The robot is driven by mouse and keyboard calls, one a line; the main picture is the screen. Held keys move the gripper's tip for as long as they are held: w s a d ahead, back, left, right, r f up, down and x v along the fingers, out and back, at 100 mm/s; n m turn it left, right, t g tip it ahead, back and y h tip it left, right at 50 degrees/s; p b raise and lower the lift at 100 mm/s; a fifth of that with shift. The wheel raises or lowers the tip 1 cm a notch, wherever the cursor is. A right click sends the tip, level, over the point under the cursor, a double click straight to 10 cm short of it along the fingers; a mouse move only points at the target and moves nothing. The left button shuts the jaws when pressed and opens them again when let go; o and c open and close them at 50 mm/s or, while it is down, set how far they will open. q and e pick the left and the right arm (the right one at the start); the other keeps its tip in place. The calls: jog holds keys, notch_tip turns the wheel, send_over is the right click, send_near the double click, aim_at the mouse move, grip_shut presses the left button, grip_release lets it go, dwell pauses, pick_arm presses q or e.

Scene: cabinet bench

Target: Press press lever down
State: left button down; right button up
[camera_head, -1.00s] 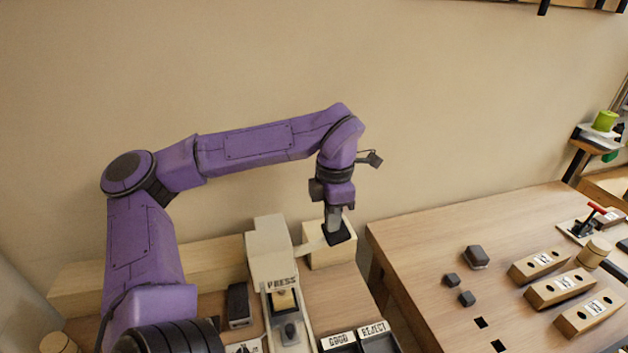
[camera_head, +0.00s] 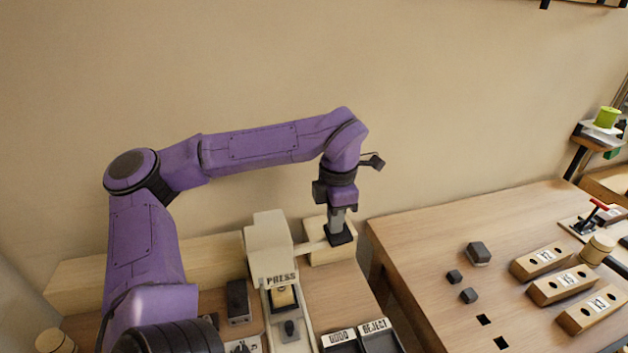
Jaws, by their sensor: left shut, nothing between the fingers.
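The press (camera_head: 268,242) is a cream machine with a "PRESS" label on its front, standing on the left bench. Its lever (camera_head: 312,247) is a pale bar that sticks out from the press's right side. My left gripper (camera_head: 340,237) points down at the lever's outer end, its fingers shut with nothing between them. The dark fingertips overlap the end of the lever in the picture, and I cannot tell whether they touch it. My right gripper is not in view.
Two dark trays marked GOOD (camera_head: 339,339) and REJECT (camera_head: 377,334) sit in front of the press. A wooden block (camera_head: 330,254) stands behind the lever. The right bench (camera_head: 420,240) holds several labelled wooden blocks and dark pieces. A gap separates the benches.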

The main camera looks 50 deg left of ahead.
pick_arm(q)
jog(key=shift+w+d+f+b, duration=0.1)
jog(key=shift+w+f+b, duration=0.1)
jog(key=shift+f+b, duration=0.6)
jog(key=shift+f, duration=0.3)
jog(key=shift+s+f, duration=0.1)
jog(key=shift+f, duration=0.2)
notch_tip(320, 180, up, 11)
jog(key=s+p, duration=0.1)
jog(key=p, duration=1)
jog(key=shift+s+a, duration=0.25)
jog(key=shift+a, duration=0.2)
jog(key=shift+f, duration=0.15)
